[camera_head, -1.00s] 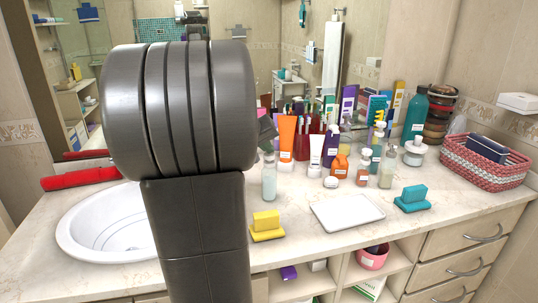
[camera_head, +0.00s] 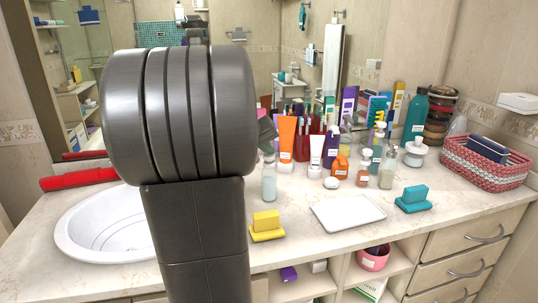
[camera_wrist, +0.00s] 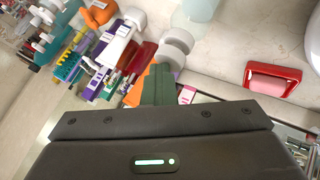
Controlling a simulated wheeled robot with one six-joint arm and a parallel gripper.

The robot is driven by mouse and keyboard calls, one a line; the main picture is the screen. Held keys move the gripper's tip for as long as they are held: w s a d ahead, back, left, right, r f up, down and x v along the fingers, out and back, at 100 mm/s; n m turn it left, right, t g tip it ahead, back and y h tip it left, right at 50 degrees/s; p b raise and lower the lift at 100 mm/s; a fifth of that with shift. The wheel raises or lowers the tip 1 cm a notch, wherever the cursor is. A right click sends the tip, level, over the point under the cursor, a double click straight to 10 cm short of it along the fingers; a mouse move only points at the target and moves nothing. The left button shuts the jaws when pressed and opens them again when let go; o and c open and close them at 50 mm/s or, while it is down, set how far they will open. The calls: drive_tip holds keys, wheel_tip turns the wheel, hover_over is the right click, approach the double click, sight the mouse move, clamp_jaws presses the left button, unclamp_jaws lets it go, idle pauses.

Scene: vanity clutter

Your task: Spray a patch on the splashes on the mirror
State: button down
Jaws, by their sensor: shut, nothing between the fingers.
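The mirror (camera_head: 265,62) stands behind the counter, and my arm covers part of it. I cannot make out splashes on it. My gripper (camera_head: 267,129) shows only in part beside the arm, above the counter. In the wrist view its fingers (camera_wrist: 158,84) are shut and empty. A clear bottle with a pale top (camera_head: 269,182) stands upright on the counter just below the gripper in the head view, apart from it. Several pump or spray bottles stand farther right, such as a clear one (camera_head: 387,169) and a teal-labelled one (camera_head: 376,150); I cannot tell which is the sprayer.
A sink (camera_head: 92,232) lies left, partly behind my arm. Crowded tubes and bottles stand before the mirror; a woven basket (camera_head: 486,165) is at right.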

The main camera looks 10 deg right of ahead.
sight(267, 156)
drive_tip(key=shift+s+f, duration=0.1)
drive_tip(key=shift+f, duration=0.25)
drive_tip(key=shift+r+p, duration=2.15)
drive_tip(key=shift+r, duration=1.15)
drive_tip(key=shift+w, duration=0.2)
drive_tip(key=shift+s+f, duration=0.1)
